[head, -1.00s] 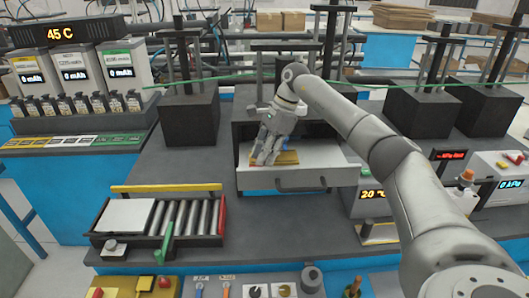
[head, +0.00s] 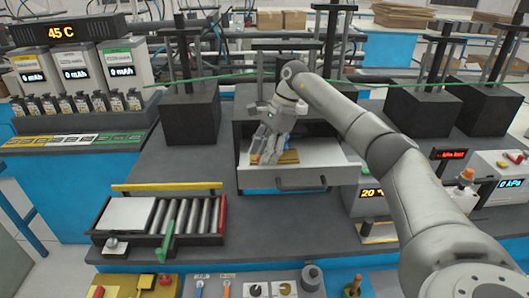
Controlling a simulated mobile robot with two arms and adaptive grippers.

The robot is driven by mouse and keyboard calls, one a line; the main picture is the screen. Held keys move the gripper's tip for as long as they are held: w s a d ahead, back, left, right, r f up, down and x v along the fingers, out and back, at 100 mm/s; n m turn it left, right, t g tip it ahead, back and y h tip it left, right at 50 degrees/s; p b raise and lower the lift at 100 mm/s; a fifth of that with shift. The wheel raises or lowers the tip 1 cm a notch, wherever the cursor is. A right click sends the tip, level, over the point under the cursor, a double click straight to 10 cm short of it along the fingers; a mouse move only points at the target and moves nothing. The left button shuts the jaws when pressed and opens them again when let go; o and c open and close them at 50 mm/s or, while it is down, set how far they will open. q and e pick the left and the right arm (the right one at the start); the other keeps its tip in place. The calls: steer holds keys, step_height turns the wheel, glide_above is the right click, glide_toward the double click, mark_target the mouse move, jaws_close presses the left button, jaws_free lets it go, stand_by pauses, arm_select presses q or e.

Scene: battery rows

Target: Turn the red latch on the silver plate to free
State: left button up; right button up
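My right gripper (head: 265,156) points down into the open pale drawer (head: 310,178) at the centre, over a yellow-brown block (head: 288,157). Its two fingers show close to the block, but I cannot tell whether they are open or shut on it. I cannot clearly make out a red latch on a silver plate. A pale square plate (head: 126,214) lies on the left of the roller tray, with a red end piece (head: 222,213) at the tray's right. My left gripper is not in view.
Black pillar blocks (head: 188,115) stand behind. Small batteries (head: 75,103) line a shelf at the left. Display boxes (head: 373,193) and an orange-knobbed device (head: 467,176) stand at the right. The grey bench between roller tray and drawer is clear.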

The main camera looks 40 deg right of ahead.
steer(key=v, duration=1.2)
stand_by(0.3)
